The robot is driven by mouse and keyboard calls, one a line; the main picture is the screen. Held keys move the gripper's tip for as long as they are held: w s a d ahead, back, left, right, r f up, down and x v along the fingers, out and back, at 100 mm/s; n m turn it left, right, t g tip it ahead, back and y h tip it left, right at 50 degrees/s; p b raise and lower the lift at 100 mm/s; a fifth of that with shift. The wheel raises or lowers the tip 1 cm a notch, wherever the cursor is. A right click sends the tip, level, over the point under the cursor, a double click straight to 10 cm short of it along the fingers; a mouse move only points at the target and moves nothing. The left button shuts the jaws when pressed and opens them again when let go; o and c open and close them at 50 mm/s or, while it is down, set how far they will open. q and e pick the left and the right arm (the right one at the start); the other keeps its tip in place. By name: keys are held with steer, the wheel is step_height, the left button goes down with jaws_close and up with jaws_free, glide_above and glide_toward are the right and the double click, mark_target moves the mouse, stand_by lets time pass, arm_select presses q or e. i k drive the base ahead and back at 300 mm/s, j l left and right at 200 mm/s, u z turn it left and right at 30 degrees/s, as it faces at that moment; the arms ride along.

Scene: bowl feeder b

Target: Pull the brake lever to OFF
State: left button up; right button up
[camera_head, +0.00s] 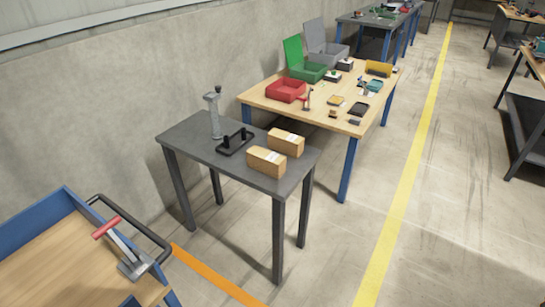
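A lever with a red grip (106,228) and a grey shaft stands at the lower left. It is fixed by a grey base (136,266) at the right end of a wooden-decked cart (50,265) with blue sides. The lever leans up and to the left, with its grip above the deck. No ON or OFF marking can be read in this view. Neither of my grippers is in view, and nothing touches the lever.
A black push handle (150,228) curves behind the lever. A dark grey table (200,150) holds two cardboard boxes, a black fixture and a grey post. A wooden table (330,118) with bins stands behind it. Open floor (340,225) lies to the right.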

mark_target(107, 227)
steer(key=u, duration=1.35)
